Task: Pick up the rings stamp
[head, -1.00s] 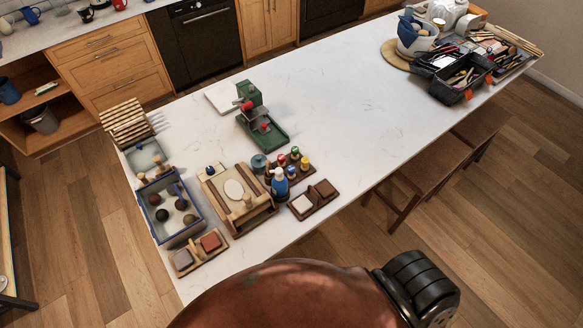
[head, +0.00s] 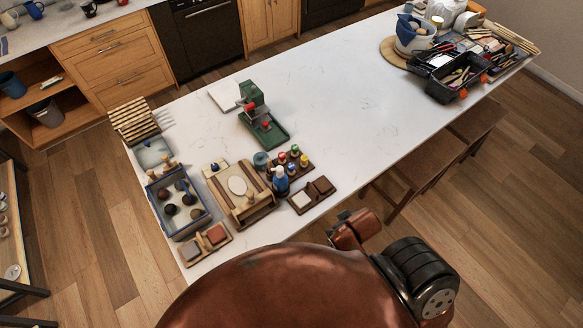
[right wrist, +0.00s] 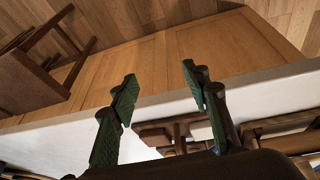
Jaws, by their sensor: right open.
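I cannot make out which object is the rings stamp. Candidates are small wooden-handled pieces (head: 165,159) by the pale tray and dark round knobs (head: 172,209) in the blue-edged box (head: 205,221), at the left end of the white table in the head view. In the right wrist view my right gripper (right wrist: 158,82) is open, its two green-padded fingers wide apart with nothing between them. My left gripper is not in view.
Near the blue-edged box are a wooden board stand (head: 254,211), small paint bottles (head: 282,158) and a block tray (head: 312,195). A green press (head: 263,128) stands behind. A dark tool caddy (head: 440,87) is at the far right. The table's middle is clear; a wooden bench (head: 415,172) runs alongside.

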